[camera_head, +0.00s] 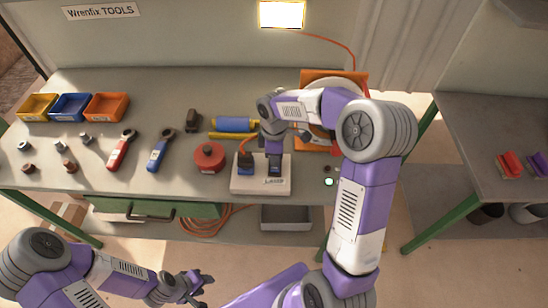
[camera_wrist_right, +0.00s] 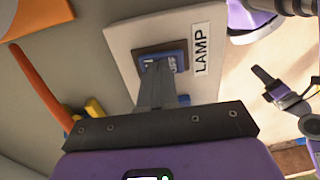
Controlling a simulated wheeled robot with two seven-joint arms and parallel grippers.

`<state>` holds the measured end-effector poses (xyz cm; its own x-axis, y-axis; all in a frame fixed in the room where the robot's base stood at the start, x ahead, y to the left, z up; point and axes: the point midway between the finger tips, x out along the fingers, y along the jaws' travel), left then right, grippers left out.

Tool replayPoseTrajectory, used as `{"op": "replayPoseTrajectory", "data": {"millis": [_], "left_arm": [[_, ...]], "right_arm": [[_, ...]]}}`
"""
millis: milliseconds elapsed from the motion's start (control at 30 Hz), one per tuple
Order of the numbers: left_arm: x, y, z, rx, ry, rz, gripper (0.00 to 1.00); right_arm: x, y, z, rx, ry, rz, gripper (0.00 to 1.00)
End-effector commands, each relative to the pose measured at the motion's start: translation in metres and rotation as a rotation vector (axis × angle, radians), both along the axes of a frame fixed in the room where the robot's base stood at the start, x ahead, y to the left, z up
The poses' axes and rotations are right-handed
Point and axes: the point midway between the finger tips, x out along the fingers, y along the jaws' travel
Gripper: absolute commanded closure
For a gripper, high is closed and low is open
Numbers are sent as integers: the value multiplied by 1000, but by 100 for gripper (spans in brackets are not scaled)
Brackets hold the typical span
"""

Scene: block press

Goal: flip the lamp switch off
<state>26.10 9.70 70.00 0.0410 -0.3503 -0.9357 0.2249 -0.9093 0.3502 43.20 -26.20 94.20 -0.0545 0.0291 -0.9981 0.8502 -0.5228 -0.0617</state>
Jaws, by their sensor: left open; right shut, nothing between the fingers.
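The switch box (camera_head: 247,187) is a pale block marked LAMP near the front of the workbench. In the right wrist view its plate (camera_wrist_right: 122,40) carries a blue rocker switch (camera_wrist_right: 178,57) in a dark frame, with OFF lettering partly covered by my fingers. My right gripper (camera_head: 274,172) points down at the switch, shut and empty. In the right wrist view its fingertips (camera_wrist_right: 157,66) overlap the rocker; I cannot tell if they touch. The lamp (camera_head: 281,14) on the back wall glows bright. My left gripper (camera_head: 190,287) is open and empty, in front of the bench.
A red round object (camera_head: 209,157) stands just left of the switch box. Blue pliers (camera_head: 160,151), red pliers (camera_head: 121,151) and several small metal parts lie further left. Coloured bins (camera_head: 106,107) stand at the back left. A green light (camera_head: 329,182) shows near my right forearm.

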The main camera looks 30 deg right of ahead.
Motion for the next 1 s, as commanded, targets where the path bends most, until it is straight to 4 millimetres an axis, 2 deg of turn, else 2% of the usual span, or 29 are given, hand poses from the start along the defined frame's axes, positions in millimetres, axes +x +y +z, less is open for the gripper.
{"op": "replayPoseTrajectory", "data": {"millis": [333, 500, 700, 833, 1000], "left_arm": [[0, 0, 43, 0, 0, 0, 57], [0, 0, 46, 0, 0, 0, 57], [0, 0, 53, 0, 0, 0, 57], [0, 0, 55, 0, 0, 0, 57], [0, 0, 55, 0, 0, 0, 57]], "right_arm": [[2, 1, 47, 0, -2, 4, 100], [5, 0, 88, 0, -7, 3, 100], [7, -1, 123, 1, -6, 3, 100], [7, -1, 135, 1, -4, 4, 100], [7, -1, 139, 1, -2, 5, 100]]}}
